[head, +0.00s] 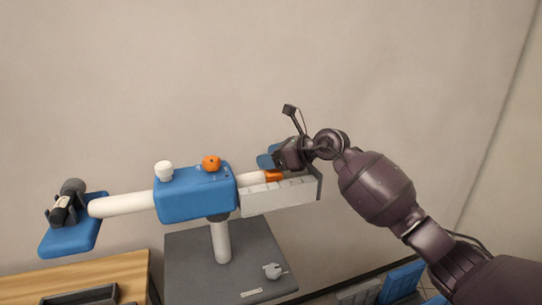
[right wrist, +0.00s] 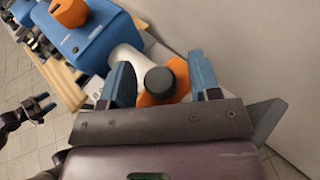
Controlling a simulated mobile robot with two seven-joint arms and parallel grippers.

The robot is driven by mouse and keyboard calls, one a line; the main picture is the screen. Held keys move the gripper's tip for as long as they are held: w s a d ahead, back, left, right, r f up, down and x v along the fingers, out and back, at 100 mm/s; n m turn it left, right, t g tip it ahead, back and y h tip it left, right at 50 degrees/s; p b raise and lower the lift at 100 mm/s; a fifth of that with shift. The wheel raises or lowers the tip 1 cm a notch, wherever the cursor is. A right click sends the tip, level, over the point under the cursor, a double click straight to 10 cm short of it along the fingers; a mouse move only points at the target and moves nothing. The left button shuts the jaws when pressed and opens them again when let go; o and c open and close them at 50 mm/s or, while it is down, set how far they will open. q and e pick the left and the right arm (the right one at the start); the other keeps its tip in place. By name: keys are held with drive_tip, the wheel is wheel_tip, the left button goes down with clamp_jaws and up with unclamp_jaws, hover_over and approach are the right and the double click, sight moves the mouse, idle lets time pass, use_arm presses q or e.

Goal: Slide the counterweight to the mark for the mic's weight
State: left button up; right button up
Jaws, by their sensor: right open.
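The orange counterweight (head: 273,176) sits on the white tube right of the blue housing (head: 195,192). In the right wrist view the counterweight (right wrist: 178,72) has a black knob (right wrist: 160,80) facing me. My right gripper (head: 268,160) is open at it; in its wrist view the blue fingers (right wrist: 161,62) stand either side of the counterweight and knob. Contact cannot be told. A pale scale plate (head: 278,196) hangs below the tube; its markings are too small to read. The dark mic (head: 68,203) rests on a blue tray (head: 66,240) at the tube's left end. My left gripper (right wrist: 40,108) shows small and dark.
The housing carries an orange knob (head: 211,163) and a white knob (head: 164,171). A white post (head: 221,242) stands on a grey base (head: 185,265). A small grey piece (head: 274,270) lies there. A wooden table (head: 115,270) is lower left; the wall is close behind.

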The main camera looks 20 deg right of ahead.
drive_tip(key=shift+c, duration=0.2)
clamp_jaws()
drive_tip(key=shift+d+b, duration=0.4)
drive_tip(key=shift+d, duration=0.15)
drive_tip(key=shift+w+d+b, duration=0.1)
drive_tip(key=shift+d+b, duration=0.35)
drive_tip(key=shift+d, duration=0.4)
use_arm(q)
drive_tip(key=shift+w+f, duration=0.15)
drive_tip(key=shift+f, duration=0.35)
use_arm(e)
drive_tip(key=shift+d, duration=0.15)
drive_tip(key=shift+o, duration=0.2)
unclamp_jaws()
use_arm(q)
drive_tip(key=shift+f+b, duration=0.8)
drive_tip(key=shift+f, duration=0.05)
use_arm(e)
drive_tip(key=v, duration=1.1)
